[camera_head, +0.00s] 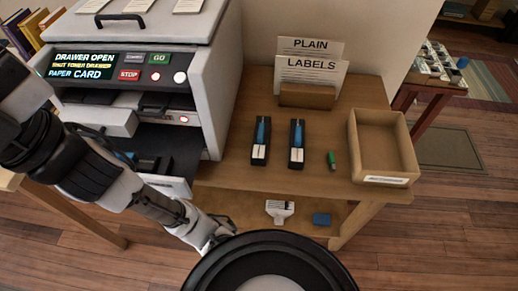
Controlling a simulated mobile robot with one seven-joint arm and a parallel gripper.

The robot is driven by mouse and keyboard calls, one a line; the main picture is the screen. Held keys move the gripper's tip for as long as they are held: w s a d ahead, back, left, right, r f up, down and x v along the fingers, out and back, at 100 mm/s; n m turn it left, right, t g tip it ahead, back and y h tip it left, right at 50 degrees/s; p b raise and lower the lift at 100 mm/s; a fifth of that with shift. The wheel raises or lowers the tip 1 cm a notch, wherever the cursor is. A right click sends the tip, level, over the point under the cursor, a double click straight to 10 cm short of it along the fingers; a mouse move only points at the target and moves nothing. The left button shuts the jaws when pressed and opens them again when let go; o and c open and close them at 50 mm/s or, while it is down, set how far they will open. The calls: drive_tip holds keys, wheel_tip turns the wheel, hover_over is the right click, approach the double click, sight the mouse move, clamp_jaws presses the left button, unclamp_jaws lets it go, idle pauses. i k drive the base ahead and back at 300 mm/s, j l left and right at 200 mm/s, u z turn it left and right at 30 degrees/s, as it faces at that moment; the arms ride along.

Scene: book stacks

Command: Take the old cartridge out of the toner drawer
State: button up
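The toner drawer (178,187) is pulled out at the foot of the grey printer on the left, its pale front facing me. In its dark interior lies a dark cartridge (147,164) with a hint of blue, partly hidden by my arm. Two black cartridges with blue and white tops, a left one (260,142) and a right one (297,143), lie side by side on the table. My arm crosses in front of the printer and drawer. My gripper (221,239) is low, in front of the table and below the drawer front, apart from the cartridges. Its fingers are too small and partly hidden to read.
The printer's display (84,65) reads "DRAWER OPEN", "SHUT TONER DRAWER", "PAPER CARD". An empty open box (384,180) stands at the table's right. A holder (307,95) with PLAIN and LABELS sheets stands behind. A small green item (332,161) lies beside the box.

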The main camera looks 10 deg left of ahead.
sight(148, 164)
drive_tip(key=u, duration=1.1)
